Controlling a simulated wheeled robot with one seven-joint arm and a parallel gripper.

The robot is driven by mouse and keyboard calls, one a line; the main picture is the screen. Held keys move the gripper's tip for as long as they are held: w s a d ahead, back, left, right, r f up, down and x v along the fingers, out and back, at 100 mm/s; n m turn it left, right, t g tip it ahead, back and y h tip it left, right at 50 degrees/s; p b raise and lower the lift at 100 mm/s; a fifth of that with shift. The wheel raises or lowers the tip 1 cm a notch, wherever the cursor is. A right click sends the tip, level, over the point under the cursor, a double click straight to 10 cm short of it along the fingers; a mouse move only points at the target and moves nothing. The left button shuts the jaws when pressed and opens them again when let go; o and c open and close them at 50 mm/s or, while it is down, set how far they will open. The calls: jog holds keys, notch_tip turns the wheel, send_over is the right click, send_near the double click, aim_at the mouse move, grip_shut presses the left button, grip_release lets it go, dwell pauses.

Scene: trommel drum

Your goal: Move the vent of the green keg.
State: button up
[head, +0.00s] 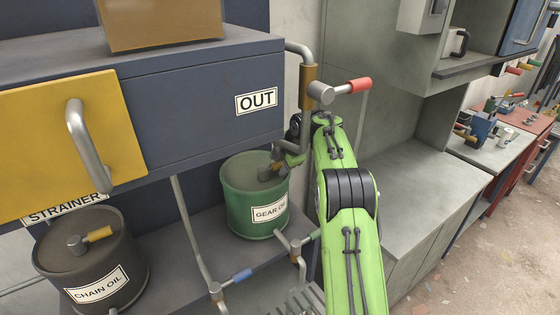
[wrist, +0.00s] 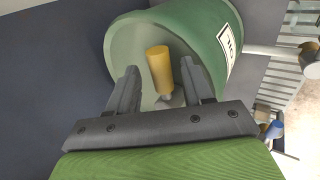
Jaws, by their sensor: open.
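The green keg (head: 240,213), labelled GEAR OIL, stands on the lower shelf in the head view. Its vent (head: 265,172) is on the lid, partly hidden by my gripper (head: 284,158). In the wrist view the keg (wrist: 205,30) fills the upper middle, and the vent's yellow handle (wrist: 159,68) lies between my two dark fingers. My gripper (wrist: 159,72) is open, with one finger on each side of the handle and visible gaps between. Whether a finger touches the lid I cannot tell.
A dark CHAIN OIL keg (head: 95,255) with its own yellow-handled vent stands at the left. The blue OUT box (head: 200,105) overhangs the green keg. A pipe with a red-handled valve (head: 340,90) rises beside my arm. A blue-handled pipe (head: 238,275) runs below.

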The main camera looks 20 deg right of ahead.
jog(key=shift+s+r, duration=0.1)
jog(key=shift+s, duration=0.1)
grip_shut()
dwell(0.3)
